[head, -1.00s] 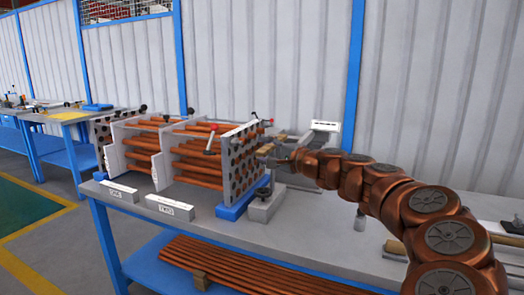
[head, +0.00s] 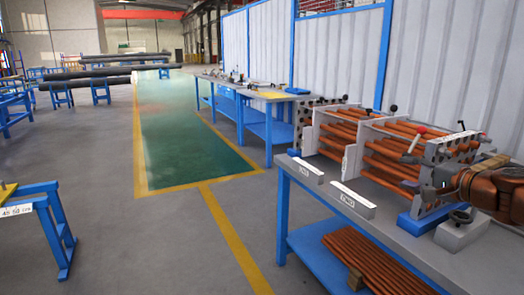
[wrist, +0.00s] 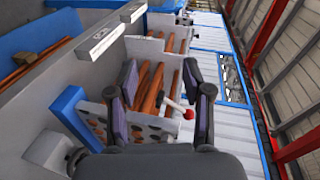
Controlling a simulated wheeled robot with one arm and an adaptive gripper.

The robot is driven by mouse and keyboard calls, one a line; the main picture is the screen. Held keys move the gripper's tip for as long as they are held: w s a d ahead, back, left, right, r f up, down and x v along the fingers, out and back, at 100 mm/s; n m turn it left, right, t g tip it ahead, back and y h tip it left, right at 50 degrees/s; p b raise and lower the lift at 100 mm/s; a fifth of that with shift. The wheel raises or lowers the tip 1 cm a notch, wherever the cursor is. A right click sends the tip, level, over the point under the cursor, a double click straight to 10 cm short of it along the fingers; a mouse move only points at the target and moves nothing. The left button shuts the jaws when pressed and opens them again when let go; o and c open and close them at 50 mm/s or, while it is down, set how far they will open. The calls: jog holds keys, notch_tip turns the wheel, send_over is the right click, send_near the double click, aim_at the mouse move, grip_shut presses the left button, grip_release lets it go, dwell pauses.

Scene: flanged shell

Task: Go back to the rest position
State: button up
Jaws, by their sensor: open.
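My gripper (wrist: 160,97) is open in the wrist view, with its two dark fingers spread apart and nothing between them. Behind the fingers is the tube bundle (wrist: 152,88), copper-coloured tubes running through pale plates. In the head view my arm (head: 492,188) shows only at the right edge, close to the bundle's near perforated end plate (head: 436,160). My fingers are hard to make out there. The bundle's tubes (head: 392,168) lie level on the grey bench, and a red-knobbed lever (head: 420,130) stands up at the end plate.
The grey bench (head: 395,235) has two white label blocks (head: 306,171) (head: 353,201) at its front edge. Loose copper tubes (head: 370,262) lie on its blue lower shelf. More blue benches (head: 268,128) stand beyond. A green, yellow-edged floor lane (head: 180,145) is open to the left.

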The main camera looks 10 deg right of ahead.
jog(key=s+a+f+n+g+y, duration=0.2)
jog(key=a+f+n+g, duration=0.25)
jog(key=a, duration=0.75)
jog(key=s+a+f+n+g+y, duration=0.15)
jog(key=a+f+n+g, duration=0.35)
jog(key=a, duration=0.7)
jog(key=s+a+f+n+g+h, duration=0.2)
jog(key=s+a+f, duration=0.1)
jog(key=s+f, duration=0.4)
jog(key=s+a+f+n+g+h, duration=0.1)
jog(key=s+a+f+g, duration=0.3)
jog(key=s, duration=0.4)
jog(key=s+d+f+n+g+h, duration=0.1)
jog(key=s+d+f+h, duration=0.15)
jog(key=s, duration=0.35)
jog(key=s+d+f+n+g+h, duration=0.1)
jog(key=s+d+f, duration=0.15)
jog(key=s, duration=0.35)
notch_tip(320, 180, up, 22)
jog(key=s+p, duration=0.1)
jog(key=p, duration=2)
jog(key=shift+a+r+t, duration=0.15)
jog(key=shift+t, duration=0.2)
